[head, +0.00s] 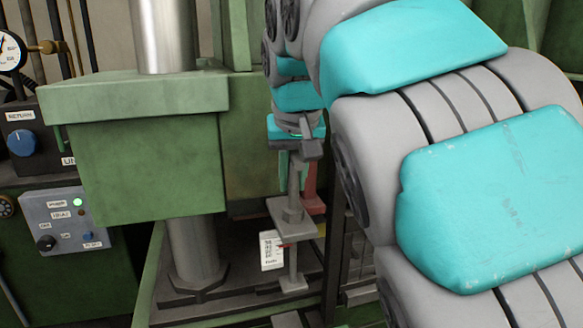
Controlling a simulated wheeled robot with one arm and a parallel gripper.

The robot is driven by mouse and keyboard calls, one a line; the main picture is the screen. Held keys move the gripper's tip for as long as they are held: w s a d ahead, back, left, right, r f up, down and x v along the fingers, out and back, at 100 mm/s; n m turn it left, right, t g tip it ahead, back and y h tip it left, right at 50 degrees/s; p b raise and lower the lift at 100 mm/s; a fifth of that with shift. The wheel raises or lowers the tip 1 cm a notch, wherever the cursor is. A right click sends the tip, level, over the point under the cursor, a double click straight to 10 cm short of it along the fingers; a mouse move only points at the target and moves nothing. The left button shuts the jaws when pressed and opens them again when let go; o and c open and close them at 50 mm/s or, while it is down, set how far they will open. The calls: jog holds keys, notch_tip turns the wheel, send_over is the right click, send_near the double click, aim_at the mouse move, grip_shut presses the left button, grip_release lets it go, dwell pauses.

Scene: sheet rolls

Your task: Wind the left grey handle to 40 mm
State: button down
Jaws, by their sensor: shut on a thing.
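The left grey handle (309,148) is at the top of an upright grey spindle (294,187), right of the green press block. My gripper (297,147) is at the handle, pointing down, and is shut on it. The fingers are small here and partly hidden by the handle and wrist. Lower on the spindle is a grey block (291,213).
A large green press block (147,160) with steel columns stands left of the spindle. A red part (311,190) is close behind the spindle on the right. A control panel (62,221) with a lit green lamp is at far left. My arm hides much of the right side.

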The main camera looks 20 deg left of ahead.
aim_at(294, 152)
dwell(0.3)
jog(key=c, duration=0.8)
grip_release()
jog(key=shift+o, duration=0.2)
jog(key=v, duration=0.7)
jog(key=shift+a+p, duration=0.15)
jog(key=shift+p, duration=0.2)
jog(key=shift+s+r, duration=0.15)
jog(key=shift+r, duration=0.2)
